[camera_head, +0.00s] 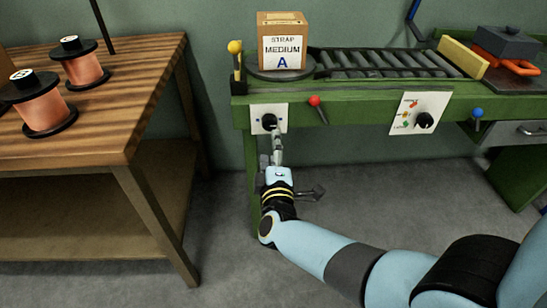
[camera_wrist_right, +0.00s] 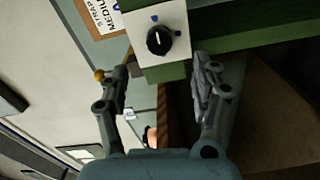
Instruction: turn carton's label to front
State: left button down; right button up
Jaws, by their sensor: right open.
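The brown carton (camera_head: 283,30) stands upright on a dark round turntable (camera_head: 262,73) at the left end of the green bench. Its white label, reading "STRAP MEDIUM A", faces the head camera. Below it, a black knob (camera_head: 269,122) sits on a white plate (camera_head: 284,117) on the bench's front. My right gripper (camera_head: 277,152) is just below the knob in the head view. In the right wrist view, its fingers (camera_wrist_right: 163,90) are spread apart with nothing between them, and the knob (camera_wrist_right: 159,41) lies beyond the tips. The carton's corner (camera_wrist_right: 127,8) shows at the top. My left gripper is out of view.
A roller conveyor (camera_head: 380,63) runs right from the turntable. A yellow-topped lever (camera_head: 236,62), a red knob lever (camera_head: 316,104) and a blue one (camera_head: 477,115) line the bench. A second dial panel (camera_head: 419,112) is further right. A wooden table (camera_head: 120,100) with copper spools stands left.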

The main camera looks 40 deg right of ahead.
jog(key=v, duration=0.2)
jog(key=shift+s+a, duration=0.25)
jog(key=shift+s, duration=0.1)
jog(key=s+f+n+g+y, duration=0.1)
jog(key=s+f+g+y, duration=0.55)
jog(key=s+f, duration=1.7)
jog(key=s+f+m+g+y, duration=0.1)
jog(key=s+f+m+g, duration=0.3)
jog(key=s, duration=0.7)
jog(key=s+d+f+m+g+y, duration=0.1)
jog(key=s+f+m+g, duration=0.2)
jog(key=s+m, duration=0.3)
jog(key=s+g, duration=0.1)
jog(key=s, duration=0.4)
jog(key=shift+f, duration=0.4)
jog(key=shift+s, duration=0.2)
